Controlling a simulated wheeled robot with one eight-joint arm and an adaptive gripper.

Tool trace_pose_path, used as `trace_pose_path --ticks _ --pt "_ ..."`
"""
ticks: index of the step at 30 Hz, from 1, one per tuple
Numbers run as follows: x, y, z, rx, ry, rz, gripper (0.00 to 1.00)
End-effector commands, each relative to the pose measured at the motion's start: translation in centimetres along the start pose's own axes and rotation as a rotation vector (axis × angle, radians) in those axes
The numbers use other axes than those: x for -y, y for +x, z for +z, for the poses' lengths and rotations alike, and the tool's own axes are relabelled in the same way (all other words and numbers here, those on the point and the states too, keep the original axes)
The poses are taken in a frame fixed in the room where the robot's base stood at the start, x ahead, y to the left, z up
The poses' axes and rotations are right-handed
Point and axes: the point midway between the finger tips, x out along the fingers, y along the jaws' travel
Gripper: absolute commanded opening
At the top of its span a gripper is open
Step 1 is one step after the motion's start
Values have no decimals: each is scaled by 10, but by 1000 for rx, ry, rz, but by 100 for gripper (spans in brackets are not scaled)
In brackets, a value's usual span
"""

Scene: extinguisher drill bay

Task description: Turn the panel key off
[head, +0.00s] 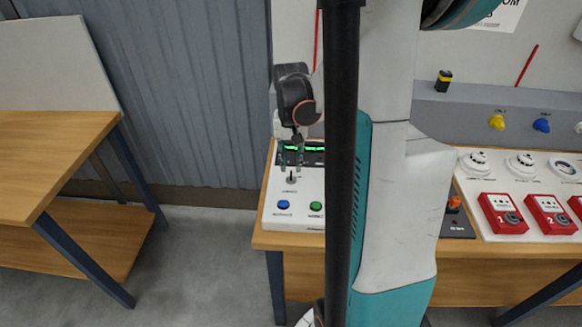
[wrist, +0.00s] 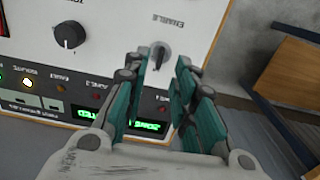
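The key switch (wrist: 160,55), a grey round switch marked ENABLE, sits on the white control panel (wrist: 110,20) in the wrist view. It also shows small and dark in the head view (head: 291,180). My gripper (wrist: 163,62) points at it with its two teal fingers apart. The key shows in the gap between the fingertips, nearer the left one. I cannot tell whether either finger touches it. In the head view my gripper (head: 291,158) hangs just above and behind the key. Nothing is held.
A black knob (wrist: 70,35) is left of the key. Blue (head: 284,204) and green (head: 316,206) buttons sit in front of it. Red call-point boxes (head: 503,213) stand farther right on the bench. A wooden table (head: 50,150) stands at the left, with free floor between.

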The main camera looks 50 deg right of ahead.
Motion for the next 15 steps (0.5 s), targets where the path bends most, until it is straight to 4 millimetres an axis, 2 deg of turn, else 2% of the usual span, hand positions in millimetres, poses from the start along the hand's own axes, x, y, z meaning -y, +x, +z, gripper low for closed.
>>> trace_pose_path --ticks 3,9,15 --pt "0 -26 1 0 0 0 25" --pt "0 -61 0 0 0 0 25" --pt "0 -79 0 0 0 0 25"
